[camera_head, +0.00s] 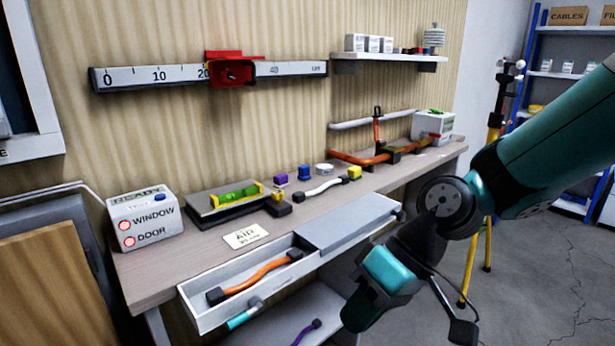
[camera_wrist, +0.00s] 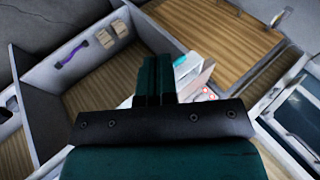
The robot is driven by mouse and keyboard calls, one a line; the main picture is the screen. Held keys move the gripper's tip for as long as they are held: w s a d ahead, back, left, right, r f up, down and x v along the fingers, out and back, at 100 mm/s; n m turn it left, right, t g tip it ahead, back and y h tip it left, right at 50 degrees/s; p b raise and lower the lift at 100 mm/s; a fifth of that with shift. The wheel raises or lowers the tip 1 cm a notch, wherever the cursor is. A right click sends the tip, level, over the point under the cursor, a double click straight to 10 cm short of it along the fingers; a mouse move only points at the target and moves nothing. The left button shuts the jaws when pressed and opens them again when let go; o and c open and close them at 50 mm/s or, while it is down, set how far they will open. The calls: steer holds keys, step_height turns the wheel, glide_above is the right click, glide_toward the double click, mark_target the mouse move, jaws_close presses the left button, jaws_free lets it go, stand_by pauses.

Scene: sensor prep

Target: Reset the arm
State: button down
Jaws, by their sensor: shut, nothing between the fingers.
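My gripper (camera_wrist: 156,65) shows in the wrist view with its two dark teal fingers pressed together and nothing between them. In the head view my arm comes in from the right, bends at a dark round joint and hangs down in front of the workbench (camera_head: 165,272). Its lower end is right of the open drawer (camera_head: 232,312) and apart from the things on the bench top. The fingertips are hard to make out in the head view.
The drawer holds an orange hose (camera_head: 255,277). On the bench stand a white WINDOW/DOOR box (camera_head: 146,205), a level (camera_head: 237,195), small coloured blocks and orange pipework (camera_head: 360,160). A yellow tripod (camera_head: 471,262) stands behind my arm. Open floor lies at the right.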

steer(key=s+d+r+t+h, duration=0.25)
steer(key=s+d+r, duration=0.35)
steer(key=s+d, duration=0.3)
step_height(320, 180, up, 12)
steer(key=s+p, duration=0.1)
steer(key=p, duration=1.1)
steer(key=shift+s+a+r+m+h, duration=0.2)
steer(key=shift+a+r+m+h, duration=0.05)
steer(key=shift+a+m+h, duration=0.15)
